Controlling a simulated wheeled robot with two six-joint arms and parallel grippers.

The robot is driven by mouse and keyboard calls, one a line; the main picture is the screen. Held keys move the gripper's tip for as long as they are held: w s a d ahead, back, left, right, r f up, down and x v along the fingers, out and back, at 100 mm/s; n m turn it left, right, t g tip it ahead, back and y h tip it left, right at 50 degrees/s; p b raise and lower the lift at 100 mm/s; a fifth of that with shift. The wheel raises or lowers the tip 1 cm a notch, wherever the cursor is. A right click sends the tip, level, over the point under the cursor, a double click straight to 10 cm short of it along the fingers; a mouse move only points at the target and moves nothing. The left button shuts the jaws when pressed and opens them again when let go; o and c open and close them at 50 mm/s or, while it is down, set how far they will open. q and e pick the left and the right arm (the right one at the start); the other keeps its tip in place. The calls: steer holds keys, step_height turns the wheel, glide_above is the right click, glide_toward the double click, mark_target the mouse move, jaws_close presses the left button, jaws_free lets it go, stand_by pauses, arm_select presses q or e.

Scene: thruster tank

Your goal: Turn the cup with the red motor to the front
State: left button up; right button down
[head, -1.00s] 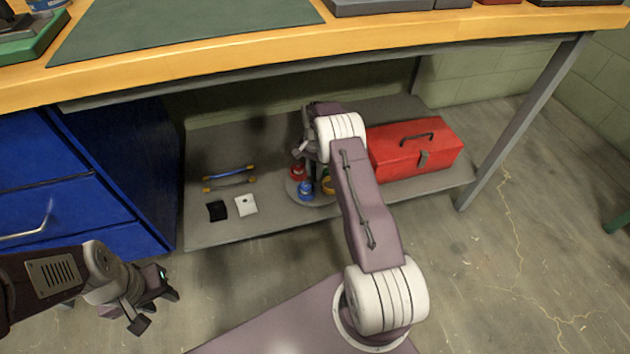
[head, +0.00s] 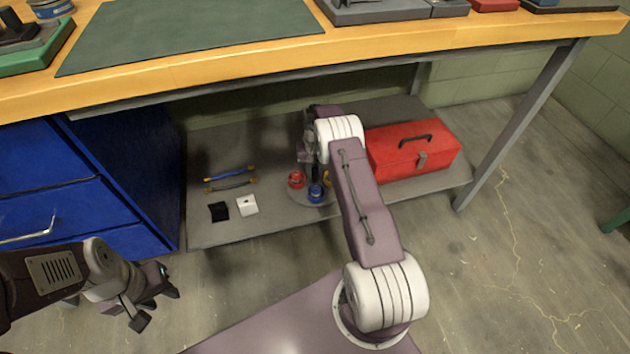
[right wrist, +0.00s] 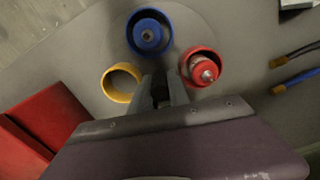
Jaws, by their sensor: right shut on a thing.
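A round grey turntable (head: 300,197) on the low shelf carries a red cup (head: 296,180), a blue cup (head: 315,193) and a yellow cup (head: 327,179), partly hidden by my right arm. In the right wrist view, a red motor (right wrist: 203,71) stands in the red cup and a blue motor (right wrist: 147,35) in the blue cup. The yellow cup (right wrist: 122,83) looks empty. The blue cup is nearest the shelf's front edge; the red cup is to its left. My right gripper (right wrist: 160,88) is shut on a dark post between the cups. My left gripper (head: 155,306) hangs empty left of the shelf, its fingers apart.
A red toolbox (head: 412,150) stands right of the turntable. A black square (head: 218,212), a white square (head: 247,205) and two handle-like bars (head: 230,180) lie to the left. The bench top (head: 300,50) overhangs the shelf. Blue drawers (head: 60,195) stand at left.

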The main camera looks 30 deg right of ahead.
steer(key=n, duration=0.3)
stand_by(0.4)
steer(key=shift+n+p, duration=0.3)
steer(key=shift+n, duration=0.6)
steer(key=n, duration=0.5)
steer(key=shift+n+p, duration=0.3)
steer(key=shift+n, duration=0.5)
steer(key=c, duration=1.4)
jaws_free()
steer(key=shift+o, duration=0.2)
